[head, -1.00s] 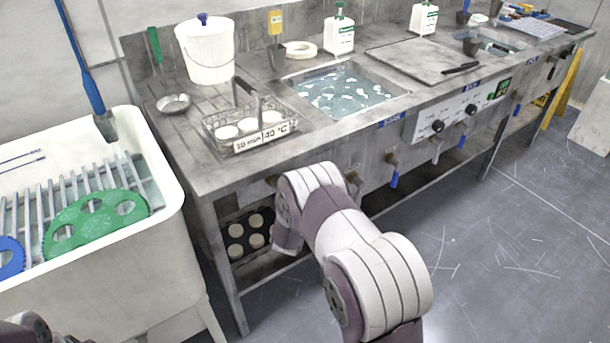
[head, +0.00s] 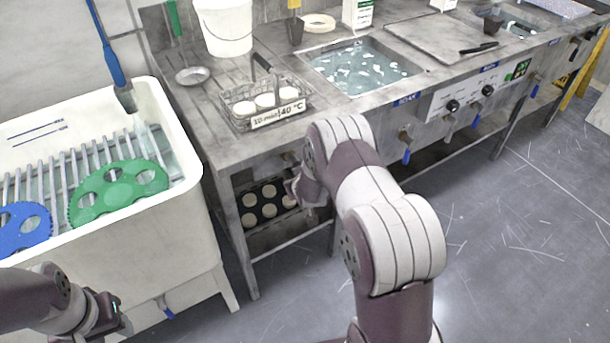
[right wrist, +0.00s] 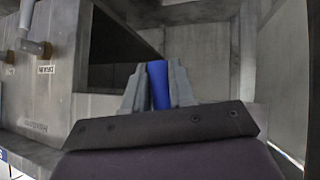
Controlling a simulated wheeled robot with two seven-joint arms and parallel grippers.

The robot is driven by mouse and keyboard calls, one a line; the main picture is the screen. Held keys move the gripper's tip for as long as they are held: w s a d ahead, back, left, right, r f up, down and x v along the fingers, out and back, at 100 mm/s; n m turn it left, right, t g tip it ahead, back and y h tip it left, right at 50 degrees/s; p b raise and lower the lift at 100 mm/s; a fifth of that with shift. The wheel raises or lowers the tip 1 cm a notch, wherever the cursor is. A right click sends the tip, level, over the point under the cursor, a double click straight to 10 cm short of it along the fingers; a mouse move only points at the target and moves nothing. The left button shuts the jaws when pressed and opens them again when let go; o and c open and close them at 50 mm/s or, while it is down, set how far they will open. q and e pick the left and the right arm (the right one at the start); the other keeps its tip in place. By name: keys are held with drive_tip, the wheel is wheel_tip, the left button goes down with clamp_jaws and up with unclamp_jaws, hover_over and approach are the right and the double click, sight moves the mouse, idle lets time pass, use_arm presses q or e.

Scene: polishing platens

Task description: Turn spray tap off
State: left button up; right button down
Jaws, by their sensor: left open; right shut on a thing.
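In the right wrist view my right gripper (right wrist: 156,76) is shut on a blue tap lever (right wrist: 158,88), with one grey finger on each side of it. The lever's tap body is hidden. I cannot read a label showing which tap is the spray tap. My left gripper (head: 118,318) is open and empty at the lower left, in front of the white sink (head: 150,238).
Another blue-levered tap (head: 168,312) is under the white sink. A wire basket (head: 238,122) stands on the steel bench (head: 218,148) above my right arm. A rack of pale discs (head: 268,208) sits below the bench.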

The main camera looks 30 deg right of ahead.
drive_tip(key=shift+a+m+y, duration=0.5)
drive_tip(key=shift+a+y, duration=0.25)
drive_tip(key=shift+y, duration=0.15)
drive_tip(key=c, duration=1)
unclamp_jaws()
drive_tip(key=shift+c, duration=0.2)
drive_tip(key=p+v, duration=0.2)
drive_tip(key=v, duration=1)
drive_tip(key=shift+s+r, duration=0.2)
drive_tip(key=shift+r, duration=0.05)
